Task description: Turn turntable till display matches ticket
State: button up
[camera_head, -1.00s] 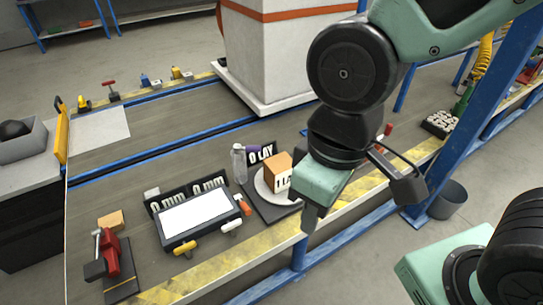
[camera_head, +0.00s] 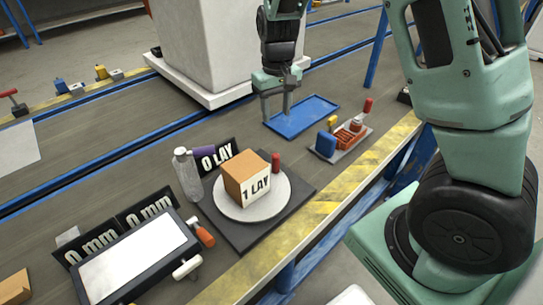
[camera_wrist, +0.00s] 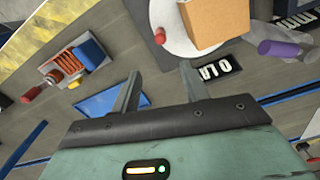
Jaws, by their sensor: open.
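The turntable is a round white disc (camera_head: 232,207) on a dark square base. A brown box (camera_head: 246,178) stands on it, its white front face reading "1 LAY". A small red post (camera_head: 276,162) stands at the disc's far right edge. A black sign (camera_head: 216,157) reading "0 LAY" stands behind the disc. My gripper (camera_head: 277,112) is open and empty, beyond the turntable and over the blue tray. In the wrist view, the open jaws (camera_wrist: 160,82) are apart from the disc (camera_wrist: 172,40), the box (camera_wrist: 212,22) and the red post (camera_wrist: 160,36).
A clear bottle (camera_head: 187,174) and purple cylinder (camera_head: 203,152) stand beside the sign. A blue tray (camera_head: 302,116) and a small tool tray (camera_head: 340,142) lie right of the turntable.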

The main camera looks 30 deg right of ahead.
aim_at(276, 155)
notch_tip(276, 155, down, 16)
jog(key=b, duration=0.3)
jog(key=shift+f+b, duration=0.25)
jog(key=shift+b, duration=0.05)
grip_shut()
